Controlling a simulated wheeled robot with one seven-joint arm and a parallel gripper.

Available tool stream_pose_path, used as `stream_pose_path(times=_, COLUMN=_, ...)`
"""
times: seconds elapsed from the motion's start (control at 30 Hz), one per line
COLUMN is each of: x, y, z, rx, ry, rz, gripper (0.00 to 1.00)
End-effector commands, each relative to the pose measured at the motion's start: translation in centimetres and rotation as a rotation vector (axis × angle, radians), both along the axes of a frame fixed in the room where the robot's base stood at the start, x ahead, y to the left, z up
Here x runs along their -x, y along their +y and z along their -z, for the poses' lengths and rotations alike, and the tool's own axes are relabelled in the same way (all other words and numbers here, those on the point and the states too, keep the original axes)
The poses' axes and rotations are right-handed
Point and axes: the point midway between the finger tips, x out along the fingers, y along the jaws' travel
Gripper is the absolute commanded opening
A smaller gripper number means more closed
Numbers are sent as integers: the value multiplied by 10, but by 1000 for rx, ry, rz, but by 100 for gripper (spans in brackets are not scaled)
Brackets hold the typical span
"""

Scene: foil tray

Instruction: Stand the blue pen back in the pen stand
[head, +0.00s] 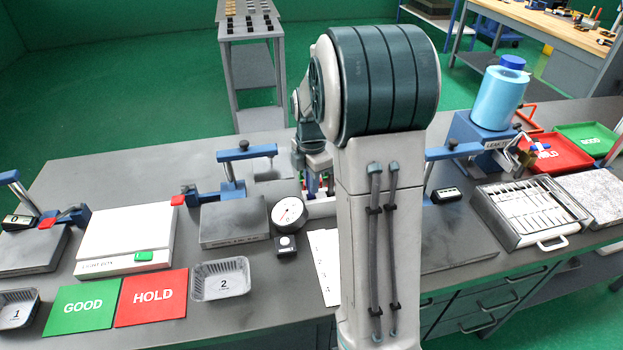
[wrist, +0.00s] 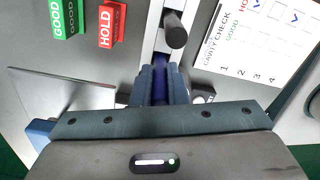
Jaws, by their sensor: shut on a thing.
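In the wrist view my gripper (wrist: 160,72) is shut on a dark blue pen (wrist: 160,92), which shows as a narrow strip between the two fingers. A long white strip (wrist: 149,42), which looks like the pen stand, lies just beyond the fingertips. A dark cylinder (wrist: 175,32) stands on or beside it, with a bit of blue behind. I cannot tell whether the pen touches the stand. In the head view my arm hides most of the gripper, and part of a white base (head: 318,208) shows below it.
Green GOOD (wrist: 66,16) and red HOLD (wrist: 112,24) blocks stand left of the white strip. A cavity check sheet (wrist: 255,45) lies to its right. In the head view a round dial gauge (head: 288,213) and a grey block (head: 233,222) are left of my arm.

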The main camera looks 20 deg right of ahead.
Motion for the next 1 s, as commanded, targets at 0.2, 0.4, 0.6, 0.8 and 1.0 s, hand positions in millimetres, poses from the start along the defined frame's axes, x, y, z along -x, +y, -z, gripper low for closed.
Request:
stream_pose_path(times=0.2, x=0, y=0, z=1, rx=0, ry=0, rz=0, gripper=0)
stream_pose_path(times=0.4, x=0, y=0, z=1, rx=0, ry=0, rz=0, gripper=0)
stream_pose_path(times=0.6, x=0, y=0, z=5, rx=0, ry=0, rz=0, gripper=0)
stream_pose_path(times=0.8, x=0, y=0, z=9, rx=0, ry=0, rz=0, gripper=0)
stream_pose_path(times=1.0, x=0, y=0, z=11, rx=0, ry=0, rz=0, gripper=0)
